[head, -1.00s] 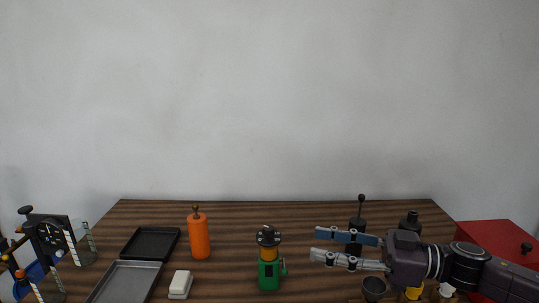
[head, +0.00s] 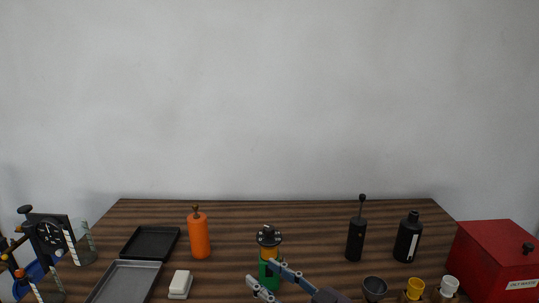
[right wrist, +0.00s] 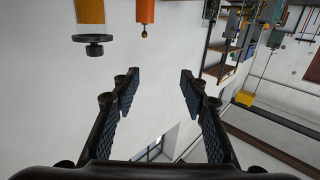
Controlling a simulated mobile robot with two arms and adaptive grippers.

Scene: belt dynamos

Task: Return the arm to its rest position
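My right gripper (head: 264,277) is low in the head view, in front of the green and yellow dynamo (head: 268,241) and hiding part of its green body. In the right wrist view its two fingers (right wrist: 158,88) are spread apart with nothing between them. My left gripper does not show clearly in the head view.
An orange bottle (head: 199,236) and a white block (head: 180,284) stand left of the dynamo, by a black tray (head: 150,243) and a grey tray (head: 124,283). Black bottles (head: 408,238), small cups (head: 415,288) and a red box (head: 497,258) are at the right.

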